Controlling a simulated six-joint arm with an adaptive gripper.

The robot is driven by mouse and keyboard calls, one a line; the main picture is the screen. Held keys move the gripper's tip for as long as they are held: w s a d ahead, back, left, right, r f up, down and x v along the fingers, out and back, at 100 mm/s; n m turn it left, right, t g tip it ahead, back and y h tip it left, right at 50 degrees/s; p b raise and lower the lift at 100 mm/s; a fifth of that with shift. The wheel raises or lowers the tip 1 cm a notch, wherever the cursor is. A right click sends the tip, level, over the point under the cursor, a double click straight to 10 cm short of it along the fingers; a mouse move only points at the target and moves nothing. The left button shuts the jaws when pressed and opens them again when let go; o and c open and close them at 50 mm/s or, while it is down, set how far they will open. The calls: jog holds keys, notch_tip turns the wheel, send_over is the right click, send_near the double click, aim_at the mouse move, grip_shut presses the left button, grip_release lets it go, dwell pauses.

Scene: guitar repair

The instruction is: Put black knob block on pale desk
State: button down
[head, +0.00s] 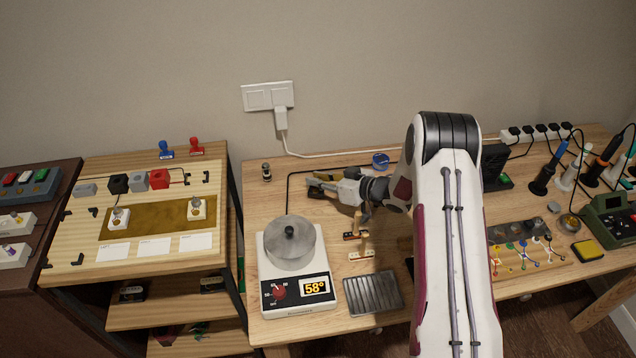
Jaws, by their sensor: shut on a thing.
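My gripper (318,187) reaches left over the back of the middle wooden desk (258,207). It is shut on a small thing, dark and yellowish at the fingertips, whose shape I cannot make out. A small upright piece with a black top (266,172) stands to the left of the gripper, apart from it. It may be the black knob block, but it is too small to be sure. The pale-topped bench (75,228) at the left bears two white blocks with silver knobs (119,218) (197,208) on a brown-gold panel.
A hot plate (297,290) with a lidded metal pot (290,243) stands in front of the gripper. A black cable runs behind it. A ribbed grey tray (373,292) lies at the front. Black, grey and red boxes (159,179) line the pale bench's back. Soldering tools (545,178) stand right.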

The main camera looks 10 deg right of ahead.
jog(key=shift+f, duration=0.7)
jog(key=shift+f, duration=0.1)
jog(key=c, duration=2)
grip_release()
jog(key=shift+o, duration=0.2)
jog(key=shift+s+d+r, duration=0.25)
jog(key=shift+d, duration=0.05)
jog(key=v, duration=1.1)
jog(key=shift+s+d, duration=0.1)
